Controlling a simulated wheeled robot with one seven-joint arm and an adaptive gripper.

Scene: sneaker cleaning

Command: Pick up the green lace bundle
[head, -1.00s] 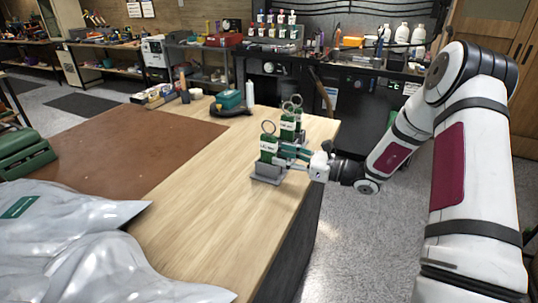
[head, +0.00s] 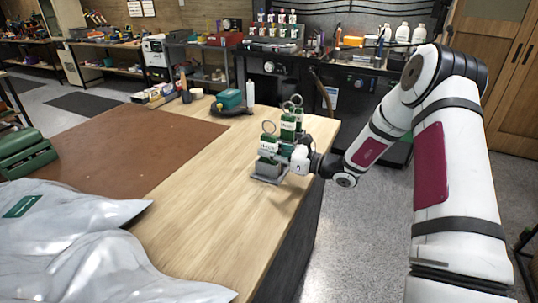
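Several green lace bundles with pale labels and a ring on top stand near the right edge of the wooden table. The nearest green lace bundle (head: 268,144) is upright over a grey holder (head: 266,176). Another green bundle (head: 288,127) stands just behind it, to the right. My gripper (head: 279,153) comes in from the right, level with the nearest bundle, with its fingers beside or around it. The fingers are small and partly hidden, so I cannot tell whether they are shut on it.
Silvery plastic bags (head: 75,250) lie at the front left, by a brown mat (head: 120,150). A teal-and-black tool (head: 230,101) and a white bottle (head: 250,94) stand farther back. The wooden table (head: 205,205) is bare left and in front of the bundles.

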